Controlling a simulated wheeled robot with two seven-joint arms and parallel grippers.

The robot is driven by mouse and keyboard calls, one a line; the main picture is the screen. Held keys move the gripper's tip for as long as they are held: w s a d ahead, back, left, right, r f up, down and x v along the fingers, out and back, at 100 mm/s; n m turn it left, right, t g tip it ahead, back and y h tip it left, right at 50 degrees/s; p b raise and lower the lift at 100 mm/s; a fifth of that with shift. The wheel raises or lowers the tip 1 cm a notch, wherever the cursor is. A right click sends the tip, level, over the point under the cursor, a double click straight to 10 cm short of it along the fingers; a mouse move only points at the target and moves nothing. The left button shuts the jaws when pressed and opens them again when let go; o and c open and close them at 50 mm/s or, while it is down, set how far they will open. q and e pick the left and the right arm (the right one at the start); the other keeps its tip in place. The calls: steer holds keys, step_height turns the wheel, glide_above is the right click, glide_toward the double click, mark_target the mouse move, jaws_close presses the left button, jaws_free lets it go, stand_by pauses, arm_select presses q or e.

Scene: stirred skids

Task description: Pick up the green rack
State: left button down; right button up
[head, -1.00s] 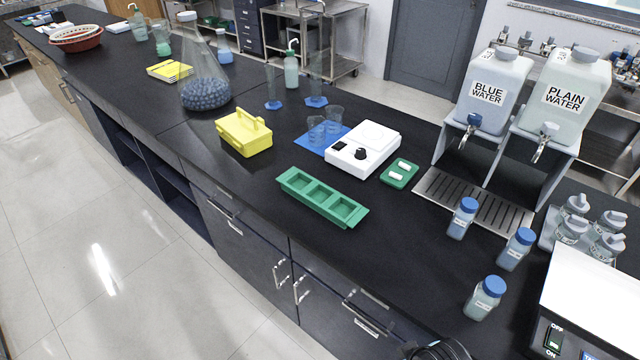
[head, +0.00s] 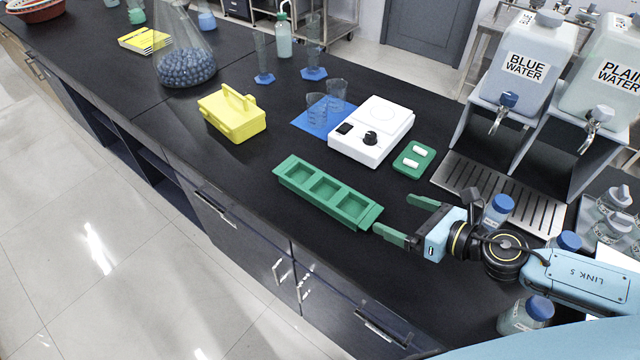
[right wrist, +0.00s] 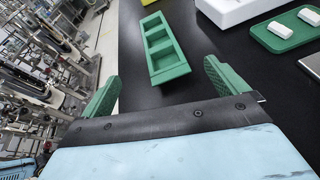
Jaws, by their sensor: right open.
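The green rack (head: 326,193) is a long tray with three square compartments. It lies on the black bench near its front edge, and it also shows in the right wrist view (right wrist: 162,47). My right gripper (head: 392,216) has green fingers and is open and empty, just to the right of the rack's near right end. In the head view its front finger is close to that end; I cannot tell if they touch. In the right wrist view the rack lies ahead of and between the open fingers (right wrist: 160,92). My left gripper is not in view.
A white scale (head: 371,132) and a small green tray with white pieces (head: 414,160) stand behind the rack. A yellow box (head: 232,115) is to its left. Blue-capped bottles (head: 497,212) and a metal drip grate (head: 500,195) are around my right arm.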

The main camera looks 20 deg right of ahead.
mark_target(369, 218)
steer(key=shift+s+d+f+n+g, duration=0.1)
steer(key=shift+f+n+g, duration=0.2)
steer(key=shift+n, duration=0.2)
steer(key=shift+d+f+n+g, duration=0.1)
steer(key=shift+f+n+g, duration=0.15)
steer(key=shift+n, duration=0.25)
steer(key=shift+f+n+y, duration=0.15)
steer(key=shift+n+y, duration=0.15)
steer(key=shift+n, duration=0.1)
steer(key=shift+w+a+f, duration=0.1)
steer(key=shift+w+a, duration=0.1)
steer(key=shift+w, duration=0.1)
steer(key=p+x, duration=0.2)
steer(key=x, duration=0.4)
steer(key=shift+w+a+f+p, duration=0.2)
steer(key=shift+p, duration=0.1)
steer(key=shift+w+a+f, duration=0.2)
steer(key=shift+w+a, duration=0.05)
steer(key=shift+w, duration=0.05)
steer(key=x, duration=0.5)
steer(key=shift+d+f, duration=0.15)
steer(key=shift+d, duration=0.15)
steer(key=shift+c, duration=0.2)
